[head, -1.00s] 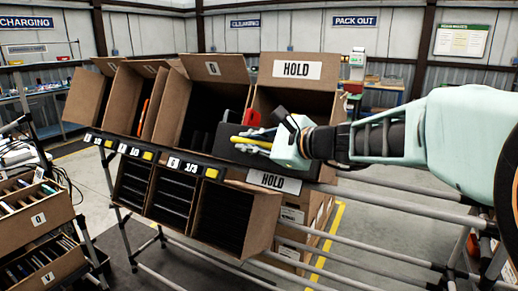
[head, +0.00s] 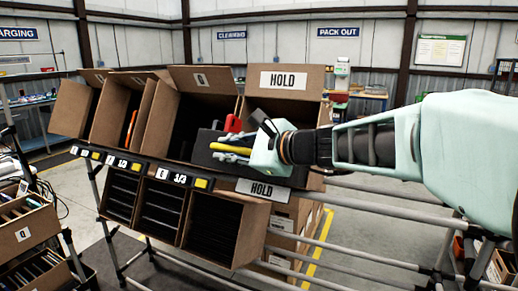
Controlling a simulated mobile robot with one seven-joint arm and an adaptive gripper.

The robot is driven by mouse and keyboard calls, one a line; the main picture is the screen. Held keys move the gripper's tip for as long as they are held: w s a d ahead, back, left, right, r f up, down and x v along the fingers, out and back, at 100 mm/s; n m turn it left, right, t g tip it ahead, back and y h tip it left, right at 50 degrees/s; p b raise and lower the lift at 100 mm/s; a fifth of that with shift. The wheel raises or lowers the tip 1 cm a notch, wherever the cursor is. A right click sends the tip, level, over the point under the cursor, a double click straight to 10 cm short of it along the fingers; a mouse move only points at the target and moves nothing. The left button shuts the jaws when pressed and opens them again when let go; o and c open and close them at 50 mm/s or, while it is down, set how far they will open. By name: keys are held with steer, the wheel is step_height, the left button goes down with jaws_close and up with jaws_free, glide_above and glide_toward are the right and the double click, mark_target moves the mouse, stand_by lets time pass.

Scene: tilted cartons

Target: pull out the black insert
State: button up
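The black insert (head: 203,148) looks like a dark, tilted tray at the mouth of the carton marked HOLD (head: 284,80). Tools lie in or on it: a yellow-handled tool (head: 231,149), grey metal pieces (head: 238,137) and a red piece (head: 233,124). My gripper (head: 262,143) reaches in from the right, over the insert's right part, beside the tools. My pale gripper body hides that part of the insert and much of the carton's inside. Whether the fingers touch or hold the insert cannot be told.
Open tilted cartons (head: 186,110) stand in a row to the left. A lower row of cartons with dark slots (head: 215,225) hangs below the label rail (head: 150,168). Grey rack tubes (head: 385,259) run below my arm. A carton with a Q label (head: 25,232) stands at lower left.

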steer(key=shift+o, duration=0.8)
steer(key=o, duration=0.4)
steer(key=r, duration=0.8)
steer(key=shift+w+a, duration=0.15)
steer(key=shift+w, duration=0.1)
steer(key=shift+c, duration=0.2)
steer(key=shift+s+d+r, duration=0.2)
steer(key=shift+r, duration=0.4)
steer(key=shift+s+d+r, duration=0.15)
steer(key=shift+r, duration=0.45)
steer(key=c, duration=0.4)
steer(key=shift+o, duration=0.2)
steer(key=shift+w+a, duration=0.1)
steer(key=shift+a, duration=0.1)
